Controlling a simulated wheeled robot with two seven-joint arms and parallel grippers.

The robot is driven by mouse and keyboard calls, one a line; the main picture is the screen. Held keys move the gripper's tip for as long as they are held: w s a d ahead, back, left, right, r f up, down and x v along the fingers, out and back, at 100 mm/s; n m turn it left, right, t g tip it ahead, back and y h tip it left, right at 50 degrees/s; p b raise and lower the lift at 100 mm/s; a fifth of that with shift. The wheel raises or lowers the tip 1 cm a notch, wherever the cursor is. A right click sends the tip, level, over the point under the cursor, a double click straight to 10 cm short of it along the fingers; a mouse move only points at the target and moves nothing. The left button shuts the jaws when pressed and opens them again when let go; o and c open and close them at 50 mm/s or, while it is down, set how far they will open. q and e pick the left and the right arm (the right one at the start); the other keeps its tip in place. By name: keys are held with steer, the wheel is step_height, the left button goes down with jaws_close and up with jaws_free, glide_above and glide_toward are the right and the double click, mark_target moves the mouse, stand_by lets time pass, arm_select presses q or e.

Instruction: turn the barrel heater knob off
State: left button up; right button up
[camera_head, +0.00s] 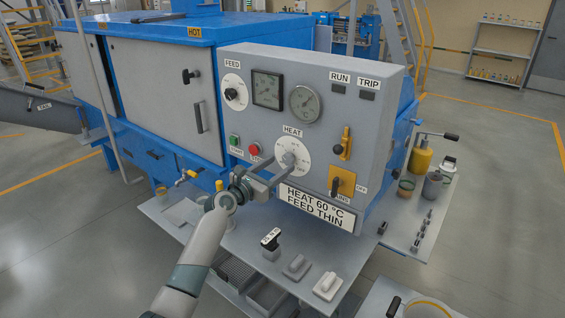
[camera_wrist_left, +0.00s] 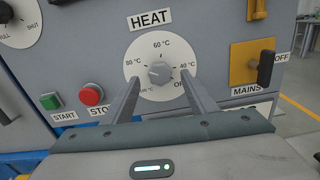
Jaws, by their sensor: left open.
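The barrel heater knob (camera_wrist_left: 160,73) is a grey knob at the centre of a white round dial (camera_wrist_left: 153,48) under the HEAT label. The dial is marked 80, 60 and 40 °C, with OFF at the lower right, partly hidden by a finger. I cannot tell for sure where the knob points. The knob also shows in the head view (camera_head: 289,158). My left gripper (camera_head: 286,161) is open in front of the dial, one finger on each side of the knob. In the left wrist view its fingertips (camera_wrist_left: 161,82) flank the knob; contact is not clear. My right gripper is out of view.
Green START (camera_head: 235,140) and red STOP (camera_head: 254,149) buttons sit left of the dial. A grey shelf (camera_head: 330,262) with small tools juts out below the panel.

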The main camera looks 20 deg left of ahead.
mark_target(289, 158)
arm_select(q)
steer(key=shift+x, duration=1.45)
steer(key=c, duration=1.1)
